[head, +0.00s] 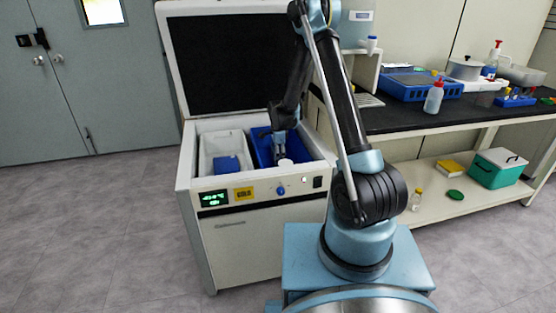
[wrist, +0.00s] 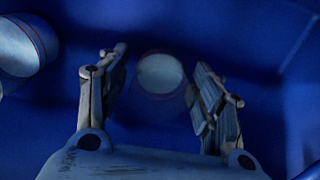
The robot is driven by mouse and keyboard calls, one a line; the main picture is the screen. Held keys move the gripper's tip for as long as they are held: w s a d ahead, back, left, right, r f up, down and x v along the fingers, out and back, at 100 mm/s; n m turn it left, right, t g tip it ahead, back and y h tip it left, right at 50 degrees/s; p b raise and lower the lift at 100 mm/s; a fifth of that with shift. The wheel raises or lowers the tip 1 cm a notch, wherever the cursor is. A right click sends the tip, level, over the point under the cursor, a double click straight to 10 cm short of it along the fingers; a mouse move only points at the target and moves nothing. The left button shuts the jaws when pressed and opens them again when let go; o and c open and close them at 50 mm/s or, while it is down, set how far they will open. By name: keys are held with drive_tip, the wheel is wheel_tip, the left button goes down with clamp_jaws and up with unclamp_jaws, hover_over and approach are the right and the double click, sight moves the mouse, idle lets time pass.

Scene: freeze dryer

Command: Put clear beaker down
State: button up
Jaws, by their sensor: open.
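My gripper (wrist: 161,64) is open, reaching down into a blue bin (wrist: 262,35) in the wrist view. Between and just beyond its fingertips is a round, pale, see-through vessel (wrist: 160,75) with a faint reddish rim line, likely the clear beaker. A visible gap separates each finger from it. It appears to stand on the bin floor, but contact is hard to tell. In the head view my gripper (head: 282,148) is inside the right-hand blue bin (head: 259,150) of the open freeze dryer (head: 257,222), with a pale round thing (head: 285,163) below it.
A pale cylindrical vessel (wrist: 25,45) with a red line lies at the bin's left in the wrist view. Beside the blue bin is a white bin (head: 208,148) holding a blue box (head: 228,164). The dryer's lid (head: 225,62) stands raised. A cluttered bench (head: 480,117) is at right.

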wheel_tip(320, 180, up, 11)
drive_tip(key=s+d+r+n+t, duration=0.1)
drive_tip(key=s+d+r+n, duration=0.6)
drive_tip(key=s+d+r, duration=0.9)
drive_tip(key=s+d+f+n, duration=0.1)
drive_tip(key=s+d+n, duration=0.1)
drive_tip(key=s, duration=0.6)
drive_tip(key=s+d+f+n, duration=0.2)
drive_tip(key=s+d+n, duration=0.1)
drive_tip(key=s, duration=0.5)
drive_tip(key=s+d+f+n+t, duration=0.1)
drive_tip(key=s+d+f+n, duration=0.1)
drive_tip(key=s, duration=0.7)
drive_tip(key=shift+d+n, duration=0.35)
drive_tip(key=shift+n, duration=0.15)
drive_tip(key=shift+w+f, duration=0.25)
drive_tip(key=shift+w, duration=0.2)
